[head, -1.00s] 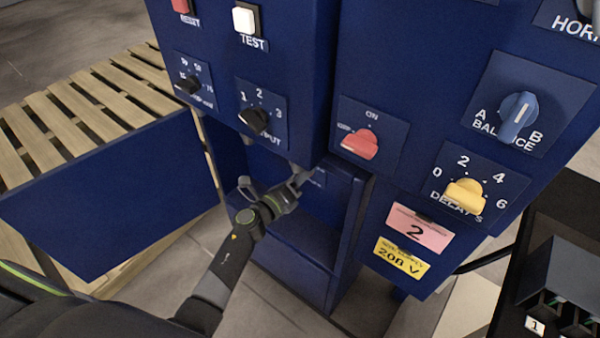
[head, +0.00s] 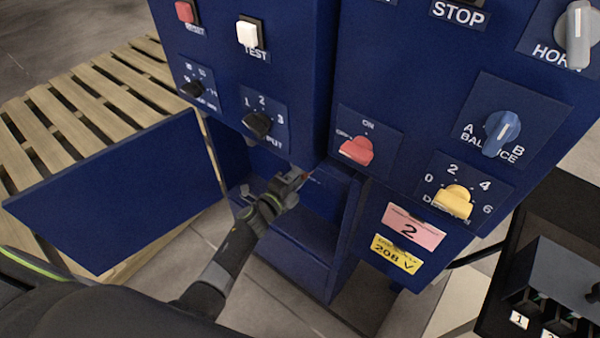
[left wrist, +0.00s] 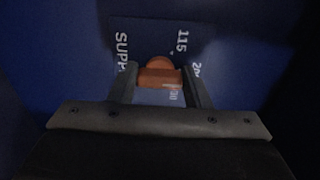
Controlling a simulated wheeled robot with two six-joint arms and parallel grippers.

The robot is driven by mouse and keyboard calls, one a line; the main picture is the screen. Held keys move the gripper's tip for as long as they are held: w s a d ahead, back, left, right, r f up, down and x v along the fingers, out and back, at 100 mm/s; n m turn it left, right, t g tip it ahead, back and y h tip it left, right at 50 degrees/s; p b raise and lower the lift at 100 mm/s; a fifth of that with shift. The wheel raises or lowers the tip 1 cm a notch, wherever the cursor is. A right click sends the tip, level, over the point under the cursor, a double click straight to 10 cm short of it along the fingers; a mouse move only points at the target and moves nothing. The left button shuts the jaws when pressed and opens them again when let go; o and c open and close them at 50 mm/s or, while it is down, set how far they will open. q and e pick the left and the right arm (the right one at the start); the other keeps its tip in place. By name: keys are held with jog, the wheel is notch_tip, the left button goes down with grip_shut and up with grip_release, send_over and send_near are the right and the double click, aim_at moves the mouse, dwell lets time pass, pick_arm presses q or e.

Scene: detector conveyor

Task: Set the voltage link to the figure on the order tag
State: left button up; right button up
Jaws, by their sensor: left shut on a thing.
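My left gripper (head: 300,178) reaches into the open bay under the left blue cabinet. In the left wrist view its two fingers (left wrist: 160,82) are closed on an orange link (left wrist: 158,72), one at each side. The link sits on a plate (left wrist: 122,30) lettered "SUPP…", with "115" above right of it and a figure starting "20" at the right. A further figure below the link is partly hidden. Which figure the link points to I cannot tell. The yellow tag (head: 397,253) on the right cabinet reads "208 V". My right gripper is not in view.
A pink card (head: 413,228) with "2" is above the yellow tag. Near the bay are a black knob (head: 258,124), a red knob (head: 356,150) and a yellow knob (head: 455,202). A blue panel (head: 120,195) stands at the left, before a slatted wooden surface (head: 75,128).

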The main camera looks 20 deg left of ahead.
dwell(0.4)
pick_arm(q)
jog(key=o, duration=1)
jog(key=v, duration=1.7)
jog(key=shift+s, duration=0.25)
jog(key=shift+a, duration=0.1)
